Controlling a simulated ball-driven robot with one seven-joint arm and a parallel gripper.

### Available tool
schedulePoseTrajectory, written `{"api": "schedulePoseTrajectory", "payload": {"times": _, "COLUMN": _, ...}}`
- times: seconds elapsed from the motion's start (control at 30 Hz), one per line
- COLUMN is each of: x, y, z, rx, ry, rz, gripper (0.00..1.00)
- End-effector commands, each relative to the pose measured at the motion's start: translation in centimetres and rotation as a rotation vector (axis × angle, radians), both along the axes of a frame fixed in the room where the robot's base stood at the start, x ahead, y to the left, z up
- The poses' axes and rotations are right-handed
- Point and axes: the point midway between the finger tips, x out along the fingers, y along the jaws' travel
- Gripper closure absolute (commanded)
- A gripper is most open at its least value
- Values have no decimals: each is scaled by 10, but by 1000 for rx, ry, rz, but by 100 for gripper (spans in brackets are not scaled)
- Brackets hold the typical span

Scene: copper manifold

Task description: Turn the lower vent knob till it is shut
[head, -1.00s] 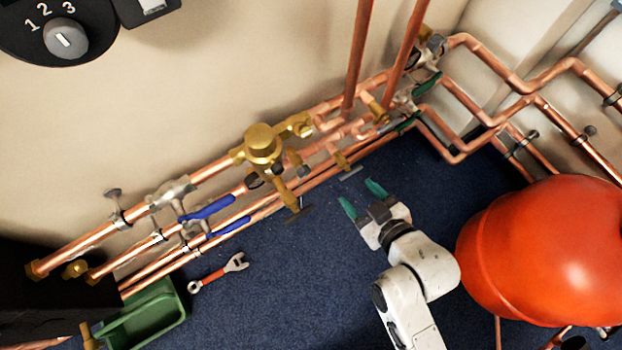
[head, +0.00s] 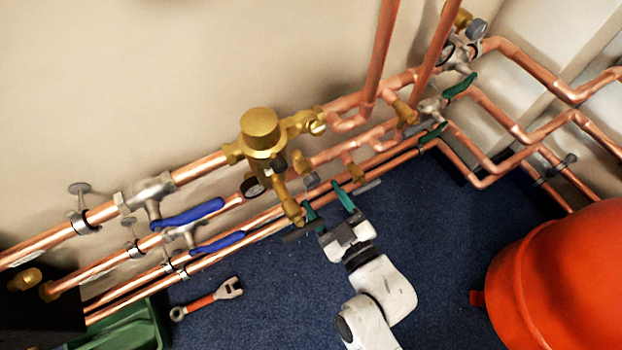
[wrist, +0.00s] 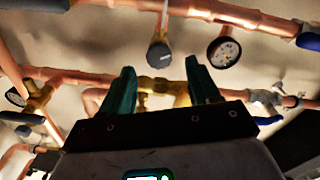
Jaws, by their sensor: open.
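A small grey knob (head: 310,181) sits on a short brass fitting on the copper pipe runs, just right of the large brass valve; it looks like the lower vent knob. In the wrist view a grey knob with a brass stem (wrist: 159,52) hangs beyond and between my fingertips, apart from them. My gripper (head: 327,203) is open, its two green fingers pointing up toward the pipes, close below the knob. Nothing is between the fingers. Another grey knob (head: 476,30) is higher, at the top right. How far the lower knob is turned cannot be told.
The brass valve (head: 262,133), a gauge (head: 253,187) and blue levers (head: 188,213) lie left of my gripper. A grey lever (head: 367,187) is close on the right. A red tank (head: 565,275) stands right. A wrench (head: 207,299) lies on the blue floor.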

Motion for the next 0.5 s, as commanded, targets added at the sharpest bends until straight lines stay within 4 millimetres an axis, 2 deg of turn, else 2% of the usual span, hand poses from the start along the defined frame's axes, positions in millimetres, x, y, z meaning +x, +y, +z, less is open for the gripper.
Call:
{"api": "schedulePoseTrajectory", "payload": {"times": 0.03, "x": 9, "y": 5, "z": -1, "rx": 2, "ry": -3, "rz": -2, "gripper": 39}}
{"api": "schedulePoseTrajectory", "payload": {"times": 0.2, "x": 31, "y": 20, "z": -1, "rx": 1, "ry": -1, "rz": -2, "gripper": 39}}
{"api": "schedulePoseTrajectory", "payload": {"times": 0.5, "x": 49, "y": 33, "z": 0, "rx": -1, "ry": 1, "rz": 0, "gripper": 39}}
